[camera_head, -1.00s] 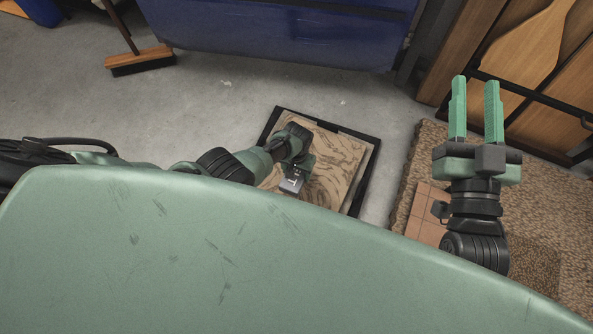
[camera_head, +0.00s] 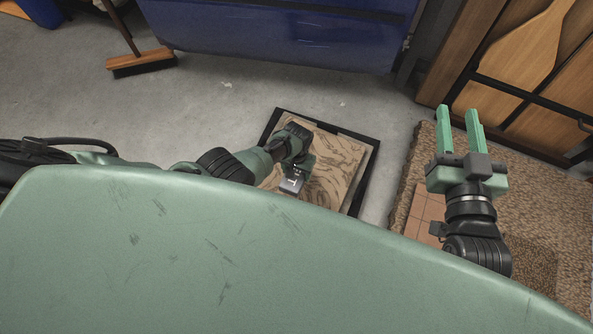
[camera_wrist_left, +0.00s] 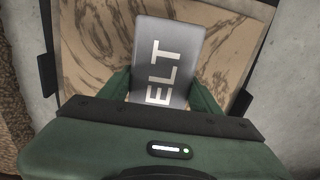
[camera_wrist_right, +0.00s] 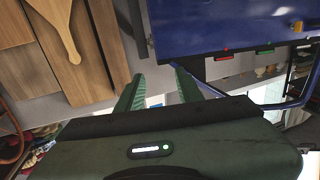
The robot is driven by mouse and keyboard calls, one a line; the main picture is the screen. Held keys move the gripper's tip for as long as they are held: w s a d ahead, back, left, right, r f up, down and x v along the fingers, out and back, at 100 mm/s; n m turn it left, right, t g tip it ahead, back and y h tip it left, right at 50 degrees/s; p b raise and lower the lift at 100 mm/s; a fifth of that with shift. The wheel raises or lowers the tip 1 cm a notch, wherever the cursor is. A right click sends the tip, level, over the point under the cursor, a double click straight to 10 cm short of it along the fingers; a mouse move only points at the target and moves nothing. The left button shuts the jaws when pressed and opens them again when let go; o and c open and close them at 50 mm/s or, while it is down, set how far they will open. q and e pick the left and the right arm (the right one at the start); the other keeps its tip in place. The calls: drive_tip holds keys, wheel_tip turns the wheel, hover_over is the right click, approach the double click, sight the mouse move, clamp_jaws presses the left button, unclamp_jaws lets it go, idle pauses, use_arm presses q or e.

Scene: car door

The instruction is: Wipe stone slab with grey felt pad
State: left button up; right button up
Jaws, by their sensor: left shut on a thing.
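The stone slab (camera_head: 338,165) is a tan square with brown veining, set in a black frame on the floor; it also fills the upper part of the left wrist view (camera_wrist_left: 100,50). The grey felt pad (camera_wrist_left: 166,55) is a grey block with white letters, of which "ELT" shows. My left gripper (camera_wrist_left: 160,88) is shut on the pad, holding it over the slab; I cannot tell whether the pad touches it. The pad shows small in the head view (camera_head: 291,185). My right gripper (camera_head: 458,132) is open and empty, right of the slab, and also shows in its own wrist view (camera_wrist_right: 160,85).
A brown textured mat (camera_head: 410,180) lies right of the slab, with terracotta tiles (camera_head: 425,212) on it. A broom (camera_head: 140,62) stands at the upper left. Grey floor left of the slab is clear.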

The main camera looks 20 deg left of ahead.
use_arm(q)
drive_tip(key=shift+r+p, duration=0.4)
drive_tip(key=shift+r, duration=0.05)
drive_tip(key=shift+r+p, duration=0.3)
drive_tip(key=shift+r, duration=0.05)
drive_tip(key=shift+r+p, duration=0.3)
drive_tip(key=shift+p, duration=0.05)
drive_tip(key=shift+r+p, duration=0.3)
use_arm(e)
drive_tip(key=s+d+f+g+h, duration=0.2)
drive_tip(key=s+f+g, duration=0.4)
drive_tip(key=f, duration=0.5)
drive_tip(key=shift+s+d+f+g, duration=0.2)
drive_tip(key=shift+d+f+g, duration=0.05)
drive_tip(key=shift+d+g, duration=0.5)
drive_tip(key=shift+a, duration=0.1)
